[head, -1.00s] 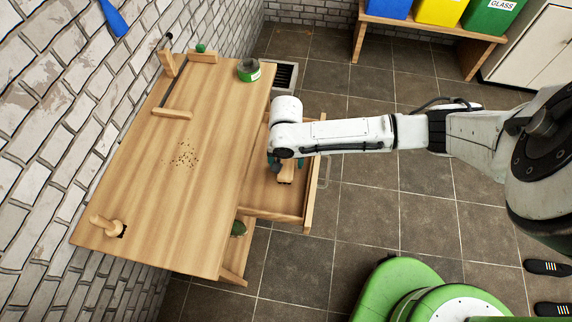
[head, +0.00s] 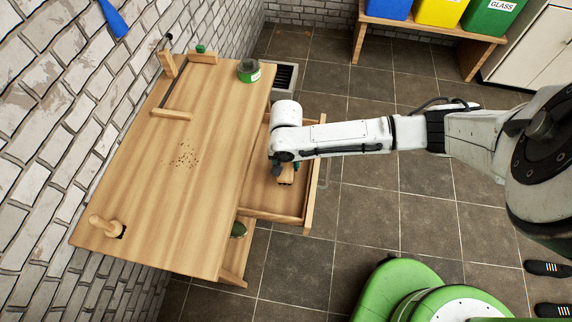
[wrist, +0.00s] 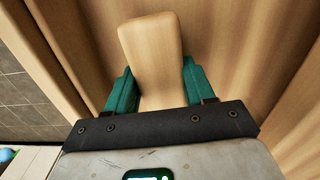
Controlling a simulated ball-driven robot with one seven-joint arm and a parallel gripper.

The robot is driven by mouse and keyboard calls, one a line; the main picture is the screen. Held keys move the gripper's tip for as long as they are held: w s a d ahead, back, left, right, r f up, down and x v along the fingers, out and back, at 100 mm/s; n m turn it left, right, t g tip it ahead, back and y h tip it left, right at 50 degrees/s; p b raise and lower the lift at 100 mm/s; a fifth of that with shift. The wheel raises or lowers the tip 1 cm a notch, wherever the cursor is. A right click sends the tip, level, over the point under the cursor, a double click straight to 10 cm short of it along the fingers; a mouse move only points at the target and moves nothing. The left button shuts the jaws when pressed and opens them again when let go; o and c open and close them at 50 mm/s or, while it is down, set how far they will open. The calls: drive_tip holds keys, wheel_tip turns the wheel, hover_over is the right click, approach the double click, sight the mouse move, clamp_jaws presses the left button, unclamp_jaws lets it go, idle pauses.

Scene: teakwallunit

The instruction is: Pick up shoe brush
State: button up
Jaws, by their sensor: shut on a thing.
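The shoe brush (wrist: 152,50) shows in the wrist view as a pale wooden block with rounded corners. My gripper (wrist: 153,85) has its two green fingers on either side of the brush and is shut on it. In the head view the brush (head: 286,174) shows as a small wooden piece below my wrist, inside the open drawer (head: 268,211). My arm hides most of the gripper there. Whether the brush touches the drawer floor I cannot tell.
The wooden workbench (head: 205,180) stands left of the drawer, with a green tin (head: 249,72), dark crumbs and a wooden peg (head: 105,226) on top. The drawer front (head: 312,185) stands close to my gripper.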

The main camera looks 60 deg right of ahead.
drive_tip(key=shift+r, duration=0.1)
drive_tip(key=shift+r, duration=0.55)
drive_tip(key=s+d+r+p, duration=0.2)
drive_tip(key=s+d+r, duration=0.5)
drive_tip(key=s+r, duration=0.4)
drive_tip(key=shift+s+d+r, duration=0.3)
drive_tip(key=shift+d+r, duration=0.1)
drive_tip(key=o, duration=0.6)
drive_tip(key=c, duration=0.5)
